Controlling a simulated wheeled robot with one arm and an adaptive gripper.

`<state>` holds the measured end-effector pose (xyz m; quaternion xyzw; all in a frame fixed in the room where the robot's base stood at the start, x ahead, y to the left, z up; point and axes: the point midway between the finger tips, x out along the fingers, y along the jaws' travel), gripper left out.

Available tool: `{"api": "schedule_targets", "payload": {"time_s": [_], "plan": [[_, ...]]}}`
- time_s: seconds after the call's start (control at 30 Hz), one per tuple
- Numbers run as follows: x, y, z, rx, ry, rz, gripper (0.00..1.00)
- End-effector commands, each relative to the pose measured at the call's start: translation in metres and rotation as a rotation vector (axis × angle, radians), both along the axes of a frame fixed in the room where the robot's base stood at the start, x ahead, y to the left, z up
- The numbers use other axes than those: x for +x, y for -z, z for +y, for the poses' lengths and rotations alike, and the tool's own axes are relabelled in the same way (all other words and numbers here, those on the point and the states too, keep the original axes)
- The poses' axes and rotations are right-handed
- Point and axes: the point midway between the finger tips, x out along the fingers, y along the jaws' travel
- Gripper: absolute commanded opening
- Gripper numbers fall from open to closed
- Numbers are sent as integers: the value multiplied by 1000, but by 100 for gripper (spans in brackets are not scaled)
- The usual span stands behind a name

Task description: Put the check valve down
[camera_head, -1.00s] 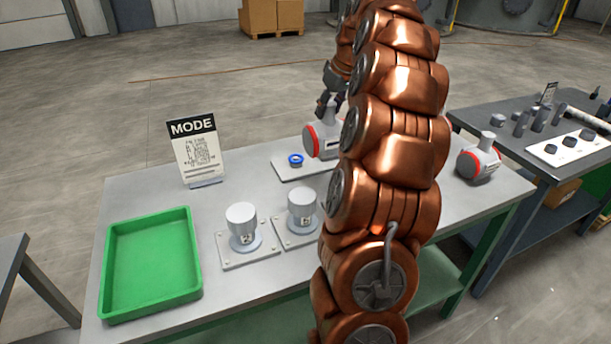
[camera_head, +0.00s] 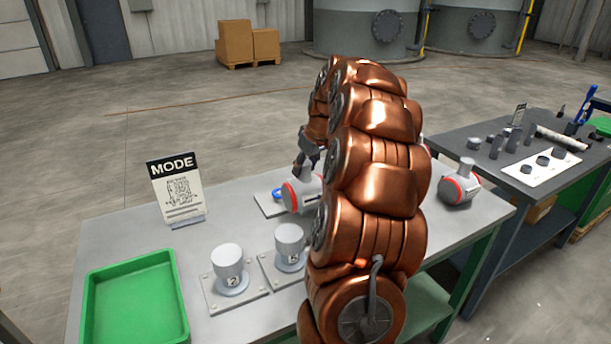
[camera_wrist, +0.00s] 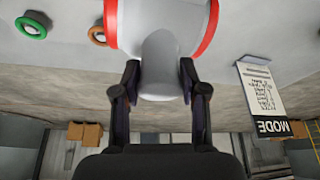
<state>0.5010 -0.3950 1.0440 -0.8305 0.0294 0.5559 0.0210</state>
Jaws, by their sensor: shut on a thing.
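The check valve (camera_head: 302,194), a pale grey body with a red band and a stem, is at the small plate (camera_head: 268,208) near the table's back. My gripper (camera_head: 307,160) is above it, shut on its upright stem. In the wrist view the two fingers (camera_wrist: 160,78) sit on either side of the stem, and the valve body (camera_wrist: 158,28) shows red bands at both ends. My arm hides part of the valve's right side. I cannot tell whether its underside touches the plate. A second, similar valve (camera_head: 459,184) stands farther right on the table.
Two grey capped fittings (camera_head: 229,268) (camera_head: 289,246) on plates stand in front. A MODE sign (camera_head: 177,190) and green tray (camera_head: 135,300) are left. Green and orange rings (camera_wrist: 32,26) show in the wrist view.

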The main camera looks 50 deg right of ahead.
Motion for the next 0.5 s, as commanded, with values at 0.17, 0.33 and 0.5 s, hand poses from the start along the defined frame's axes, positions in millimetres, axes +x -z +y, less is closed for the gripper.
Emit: {"api": "schedule_targets", "payload": {"time_s": [0.17, 0.33, 0.5], "plan": [[0, 9, -1, -2, 2, -3, 4], [-1, 29, 0, 2, 1, 0, 4], [0, 35, -1, -2, 3, -4, 4]]}}
